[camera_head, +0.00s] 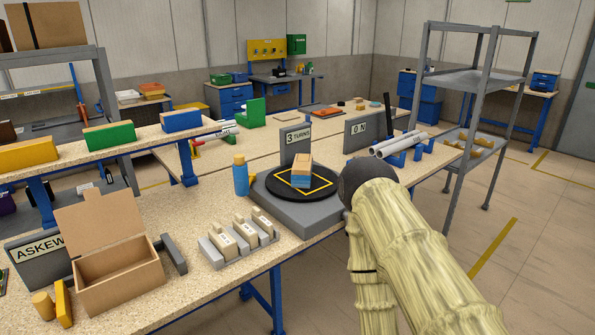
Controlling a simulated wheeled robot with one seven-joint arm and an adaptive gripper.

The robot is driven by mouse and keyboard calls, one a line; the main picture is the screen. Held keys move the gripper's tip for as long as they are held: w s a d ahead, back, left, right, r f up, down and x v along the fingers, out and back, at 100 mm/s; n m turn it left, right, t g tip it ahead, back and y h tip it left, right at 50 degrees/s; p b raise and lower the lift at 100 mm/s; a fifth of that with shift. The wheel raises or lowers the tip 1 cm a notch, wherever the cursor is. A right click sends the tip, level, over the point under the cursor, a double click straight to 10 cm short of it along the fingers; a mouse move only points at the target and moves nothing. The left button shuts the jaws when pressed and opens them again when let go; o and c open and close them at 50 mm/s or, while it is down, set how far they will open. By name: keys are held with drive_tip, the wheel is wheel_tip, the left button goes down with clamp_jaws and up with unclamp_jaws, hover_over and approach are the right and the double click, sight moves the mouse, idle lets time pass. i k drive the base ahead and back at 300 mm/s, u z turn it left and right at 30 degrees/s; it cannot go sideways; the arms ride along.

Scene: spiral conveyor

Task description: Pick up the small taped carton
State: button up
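A small tan carton (301,172) with a lighter band, which looks like tape, sits on a black round turntable (276,190) with a yellow outline. A blue layer (300,182) shows at the carton's lower part; I cannot tell if it is a separate piece. The turntable rests on a grey base (270,210) near the table's front edge. My arm, in a pale ribbed cover with a dark round joint, fills the lower right, just right of the turntable. My gripper is not visible, so I see no contact with the carton.
A blue bottle (240,178) stands left of the turntable, and a "3 TURNS" sign (297,140) behind it. A grey rack with beige blocks (240,240) and an open cardboard box (112,252) are at left. Pipes (398,143) lie behind right. A grey shelf (478,80) stands right.

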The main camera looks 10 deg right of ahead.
sight(301, 174)
drive_tip(key=k, duration=0.6)
drive_tip(key=z, duration=0.55)
drive_tip(key=i, duration=1.25)
drive_tip(key=u, duration=0.2)
